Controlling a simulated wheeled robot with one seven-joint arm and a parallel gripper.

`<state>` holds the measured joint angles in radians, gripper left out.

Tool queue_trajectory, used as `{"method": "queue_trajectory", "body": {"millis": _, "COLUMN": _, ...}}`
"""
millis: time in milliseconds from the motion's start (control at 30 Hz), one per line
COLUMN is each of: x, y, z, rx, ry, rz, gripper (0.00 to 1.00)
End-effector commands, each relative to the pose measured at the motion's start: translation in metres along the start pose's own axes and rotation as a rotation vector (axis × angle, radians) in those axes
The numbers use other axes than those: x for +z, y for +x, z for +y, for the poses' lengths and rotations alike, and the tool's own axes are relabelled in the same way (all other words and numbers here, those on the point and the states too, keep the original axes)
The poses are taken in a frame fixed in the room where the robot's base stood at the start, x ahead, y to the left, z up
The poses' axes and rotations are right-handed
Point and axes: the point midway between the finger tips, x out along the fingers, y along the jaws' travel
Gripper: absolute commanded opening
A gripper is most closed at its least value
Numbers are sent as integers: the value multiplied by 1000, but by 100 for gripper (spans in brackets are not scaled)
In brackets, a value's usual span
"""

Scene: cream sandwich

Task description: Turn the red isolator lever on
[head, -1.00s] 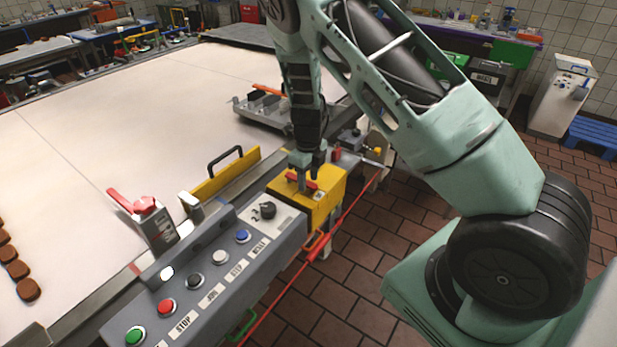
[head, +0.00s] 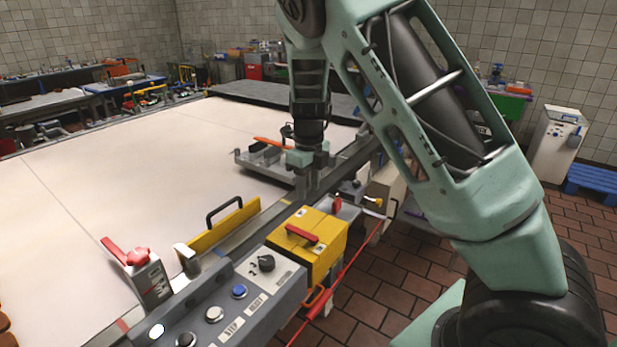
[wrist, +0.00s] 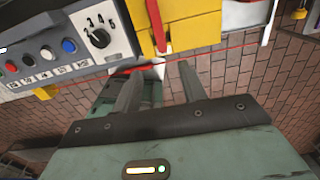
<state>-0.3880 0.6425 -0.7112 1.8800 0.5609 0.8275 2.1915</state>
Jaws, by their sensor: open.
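The red lever (head: 302,234) lies across the top of a yellow box (head: 325,258) at the end of the grey control panel. In the wrist view the red lever (wrist: 156,25) stands near the top edge, on the yellow box (wrist: 195,12). My gripper (head: 307,190) is open and empty, above and beyond the box in the head view, apart from the lever. In the wrist view the two fingers of my gripper (wrist: 159,75) are spread, with nothing between them, and the lever is past their tips.
The grey panel has a black knob (head: 266,263) and several buttons. A grey post with a red handle (head: 125,252) stands at the left. A yellow plate with a black handle (head: 222,225) stands beside the rail. A metal tray (head: 270,160) is near my gripper. A red cable runs along the front.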

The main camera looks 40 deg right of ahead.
Motion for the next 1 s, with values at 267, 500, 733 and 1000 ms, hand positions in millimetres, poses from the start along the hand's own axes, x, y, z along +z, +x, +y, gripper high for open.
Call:
{"method": "queue_trajectory", "body": {"millis": 267, "x": 0, "y": -28, "z": 0, "rx": 0, "ry": 1, "rz": -1, "gripper": 42}}
{"method": "queue_trajectory", "body": {"millis": 500, "x": 0, "y": -31, "z": 0, "rx": 0, "ry": 1, "rz": 0, "gripper": 42}}
{"method": "queue_trajectory", "body": {"millis": 733, "x": 0, "y": -30, "z": 0, "rx": 0, "ry": 1, "rz": 0, "gripper": 42}}
{"method": "queue_trajectory", "body": {"millis": 1000, "x": -2, "y": -26, "z": 23, "rx": 34, "ry": -145, "rz": -4, "gripper": 42}}
